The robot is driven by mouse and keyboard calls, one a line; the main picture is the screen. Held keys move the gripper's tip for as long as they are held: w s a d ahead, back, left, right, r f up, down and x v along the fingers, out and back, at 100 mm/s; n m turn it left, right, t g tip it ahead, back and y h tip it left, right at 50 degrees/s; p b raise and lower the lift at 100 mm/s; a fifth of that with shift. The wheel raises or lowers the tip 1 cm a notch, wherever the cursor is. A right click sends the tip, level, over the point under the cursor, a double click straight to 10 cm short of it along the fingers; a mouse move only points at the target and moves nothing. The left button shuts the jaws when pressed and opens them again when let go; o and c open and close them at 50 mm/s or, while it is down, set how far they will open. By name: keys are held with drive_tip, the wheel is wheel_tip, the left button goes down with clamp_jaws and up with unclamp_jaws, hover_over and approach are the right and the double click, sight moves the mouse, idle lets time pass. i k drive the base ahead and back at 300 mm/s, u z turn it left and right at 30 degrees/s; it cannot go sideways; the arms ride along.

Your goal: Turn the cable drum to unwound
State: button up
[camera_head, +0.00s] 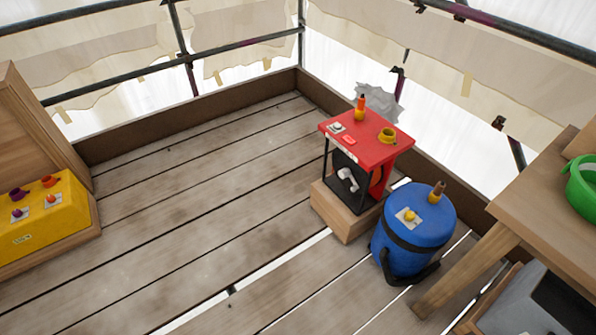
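A red-topped unit (368,143) with a black frame stands on a wooden block (338,215) right of the middle. Inside its frame are a dark round part with a white piece (348,179) and a red curved part (377,181). This looks like the cable drum, but I cannot tell how much cable is wound on it. My gripper is not in view.
A blue drum-shaped machine (412,232) stands close at the right of the red unit. A wooden table (540,205) with a green bowl (582,185) is at the right edge. A yellow box (45,222) is at the left. The plank floor (200,210) between is clear, with gaps.

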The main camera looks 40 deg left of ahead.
sight(353, 177)
drive_tip(key=u, duration=2)
drive_tip(key=k, duration=1.25)
drive_tip(key=u, duration=1.05)
drive_tip(key=i, duration=2.9)
drive_tip(key=z, duration=1.1)
drive_tip(key=i, duration=1.05)
drive_tip(key=z, duration=1.55)
drive_tip(key=i, duration=0.65)
drive_tip(key=z, duration=0.45)
